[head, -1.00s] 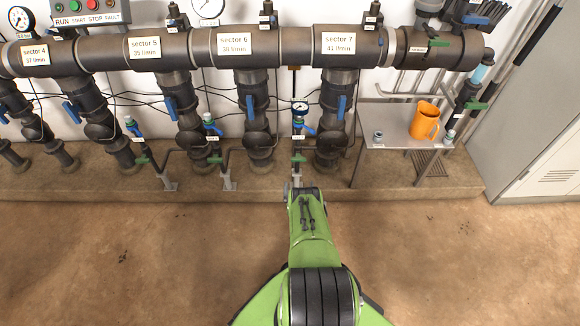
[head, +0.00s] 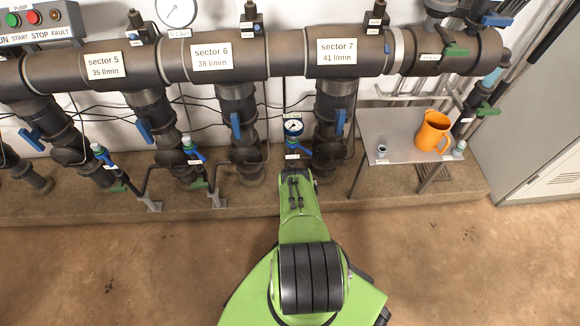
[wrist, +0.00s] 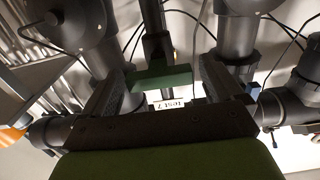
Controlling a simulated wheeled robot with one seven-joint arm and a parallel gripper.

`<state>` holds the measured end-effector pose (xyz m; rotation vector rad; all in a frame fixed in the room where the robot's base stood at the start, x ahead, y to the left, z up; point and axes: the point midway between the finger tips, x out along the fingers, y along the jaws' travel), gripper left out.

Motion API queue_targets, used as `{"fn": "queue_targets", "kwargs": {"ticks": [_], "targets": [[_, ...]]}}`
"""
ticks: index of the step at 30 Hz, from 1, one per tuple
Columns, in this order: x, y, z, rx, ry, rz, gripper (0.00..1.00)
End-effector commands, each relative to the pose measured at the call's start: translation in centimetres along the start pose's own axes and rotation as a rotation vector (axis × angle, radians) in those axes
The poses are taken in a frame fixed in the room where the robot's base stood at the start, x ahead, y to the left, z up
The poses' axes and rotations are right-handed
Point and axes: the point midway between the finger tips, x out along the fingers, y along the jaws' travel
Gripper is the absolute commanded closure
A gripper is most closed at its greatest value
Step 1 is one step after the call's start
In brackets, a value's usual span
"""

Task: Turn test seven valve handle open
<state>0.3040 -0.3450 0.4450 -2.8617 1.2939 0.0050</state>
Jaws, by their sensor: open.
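The test 7 handle is a green bar (wrist: 162,77). My gripper is open and holds nothing. In the head view my arm (head: 300,215) reaches to the foot of the test line beneath a small gauge (head: 293,127). There the green handle and my fingertips are hidden by the arm.
Dark sector 6 (head: 238,110) and sector 7 pipes (head: 333,105) flank the test line. A blue handle (head: 340,122) sits on the sector 7 pipe. A small table (head: 398,150) with an orange jug (head: 433,131) stands to the right. The floor in front is open.

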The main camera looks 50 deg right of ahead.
Motion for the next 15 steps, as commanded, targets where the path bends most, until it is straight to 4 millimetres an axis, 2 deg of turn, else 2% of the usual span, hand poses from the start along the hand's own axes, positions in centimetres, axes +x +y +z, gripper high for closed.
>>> {"fn": "queue_targets", "kwargs": {"ticks": [9,11,15], "targets": [[-0.22,0.11,0.0,0.0,0.0,0.001,0.06],[-0.21,0.1,0.0,0.0,0.0,0.001,0.14],[-0.2,0.1,0.0,0.0,0.0,0.001,0.35]]}}
